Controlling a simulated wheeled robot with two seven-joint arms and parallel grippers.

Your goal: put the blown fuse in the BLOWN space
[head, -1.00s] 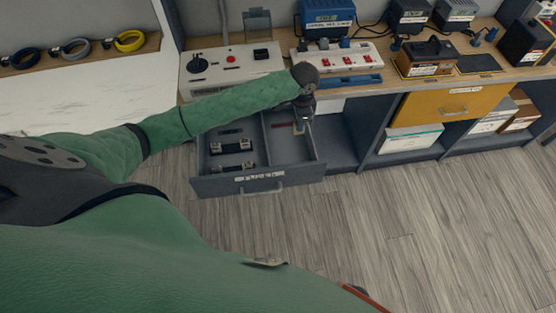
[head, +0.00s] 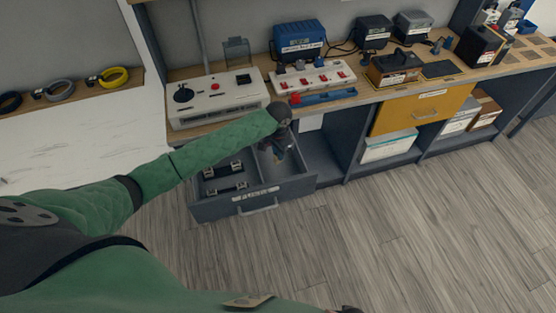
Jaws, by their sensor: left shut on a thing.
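The drawer (head: 255,204) is open below the bench, with a label on its front that seems to read FUSES. Its left compartment holds several dark fuses with pale end caps, such as one fuse (head: 222,170) and another fuse (head: 227,189). My left gripper (head: 278,158) points down over the drawer's right compartment. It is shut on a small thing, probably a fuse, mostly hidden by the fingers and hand. I cannot tell whether that thing touches the drawer floor. No BLOWN label is readable.
On the bench stand a white test unit (head: 214,102), a white switch strip (head: 314,77) and a blue box (head: 300,40). Open shelves hold white boxes (head: 388,146). The floor in front is clear.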

